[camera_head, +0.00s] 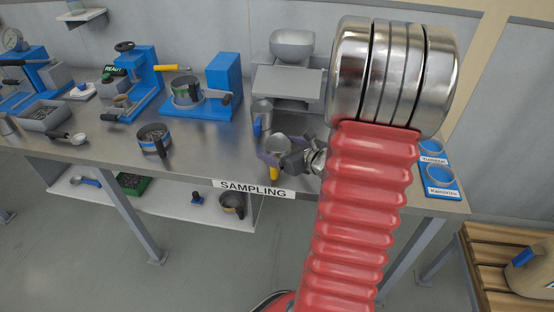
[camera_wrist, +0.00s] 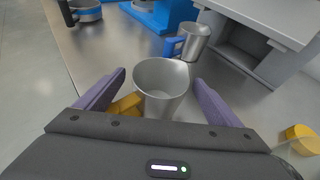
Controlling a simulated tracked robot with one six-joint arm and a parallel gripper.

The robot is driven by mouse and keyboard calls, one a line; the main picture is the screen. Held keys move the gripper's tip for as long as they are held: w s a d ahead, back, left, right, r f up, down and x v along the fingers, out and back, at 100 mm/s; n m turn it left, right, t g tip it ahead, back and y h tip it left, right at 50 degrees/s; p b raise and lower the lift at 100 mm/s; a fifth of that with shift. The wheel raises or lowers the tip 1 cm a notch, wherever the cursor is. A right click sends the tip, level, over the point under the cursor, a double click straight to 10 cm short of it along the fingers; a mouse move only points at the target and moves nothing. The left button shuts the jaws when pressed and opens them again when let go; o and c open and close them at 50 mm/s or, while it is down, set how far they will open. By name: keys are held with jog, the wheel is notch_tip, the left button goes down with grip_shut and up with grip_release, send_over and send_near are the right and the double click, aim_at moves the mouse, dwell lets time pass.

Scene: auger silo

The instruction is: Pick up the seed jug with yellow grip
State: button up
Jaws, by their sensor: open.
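The seed jug with yellow grip (camera_head: 278,145) is a metal cup standing near the front edge of the bench, above the SAMPLING label. Its yellow grip shows below it in the head view and at its lower left in the wrist view. My gripper (camera_head: 276,158) is at the jug. In the wrist view, my gripper (camera_wrist: 159,78) is open, with one purple finger on each side of the jug (camera_wrist: 161,85). Gaps show between the fingers and the jug wall. The jug looks upright and empty; its lower part is partly hidden by my gripper body.
A similar jug with a blue grip (camera_head: 262,114) stands just behind; it also shows in the wrist view (camera_wrist: 194,42). A grey hopper machine (camera_head: 287,85) is behind that. A banded pot (camera_head: 153,139) and blue devices (camera_head: 222,85) stand left. Bare bench lies between.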

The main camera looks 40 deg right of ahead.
jog(key=c, duration=1.3)
jog(key=shift+o, duration=0.2)
jog(key=shift+r, duration=0.1)
notch_tip(320, 180, up, 10)
dwell(0.7)
